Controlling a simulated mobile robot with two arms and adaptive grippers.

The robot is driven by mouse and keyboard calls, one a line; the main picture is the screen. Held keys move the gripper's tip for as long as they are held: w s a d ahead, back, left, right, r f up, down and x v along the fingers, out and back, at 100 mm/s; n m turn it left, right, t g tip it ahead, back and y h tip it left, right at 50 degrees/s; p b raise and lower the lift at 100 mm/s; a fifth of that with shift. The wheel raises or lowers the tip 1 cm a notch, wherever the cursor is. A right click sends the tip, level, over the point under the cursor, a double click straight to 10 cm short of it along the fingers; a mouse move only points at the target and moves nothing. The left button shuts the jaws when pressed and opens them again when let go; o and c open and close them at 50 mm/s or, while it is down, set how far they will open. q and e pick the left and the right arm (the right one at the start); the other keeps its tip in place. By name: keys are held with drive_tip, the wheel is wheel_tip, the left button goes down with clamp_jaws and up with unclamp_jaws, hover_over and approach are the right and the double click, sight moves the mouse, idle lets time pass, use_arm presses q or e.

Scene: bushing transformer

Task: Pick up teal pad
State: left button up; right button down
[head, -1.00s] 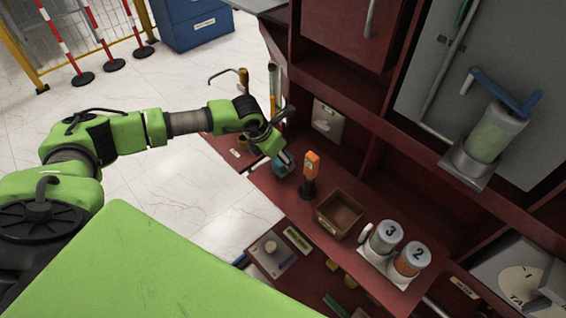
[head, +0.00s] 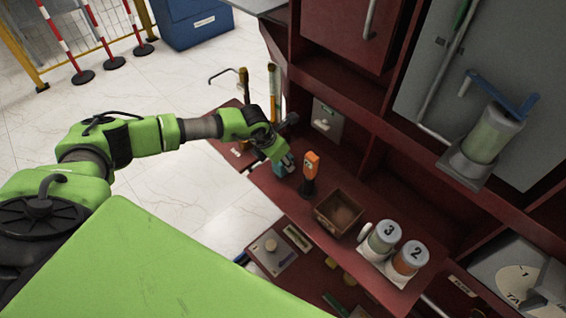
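A small teal object, which looks like the teal pad (head: 279,170), sits on the red bench's left part, just left of the orange-topped tool. My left gripper (head: 286,163) reaches in from the left with its fingertips right at the pad and covers part of it. The fingers are too small and overlapped to tell whether they are open or closed on it. My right gripper is not in view.
An orange-topped tool (head: 311,163) stands close right of the gripper. A brown open box (head: 321,223) and canisters numbered 3 (head: 384,236) and 2 (head: 410,257) stand further right. A red cabinet wall (head: 336,75) rises behind the bench (head: 265,188).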

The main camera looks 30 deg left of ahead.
use_arm(q)
drive_tip(key=shift+r, duration=0.1)
drive_tip(key=shift+r, duration=0.5)
drive_tip(key=s+d+r+b, duration=0.2)
drive_tip(key=s+r+b, duration=0.2)
drive_tip(key=s+r, duration=0.8)
drive_tip(key=shift+s+b, duration=0.4)
drive_tip(key=shift+s, duration=0.55)
drive_tip(key=shift+o, duration=0.7)
drive_tip(key=shift+f, duration=0.1)
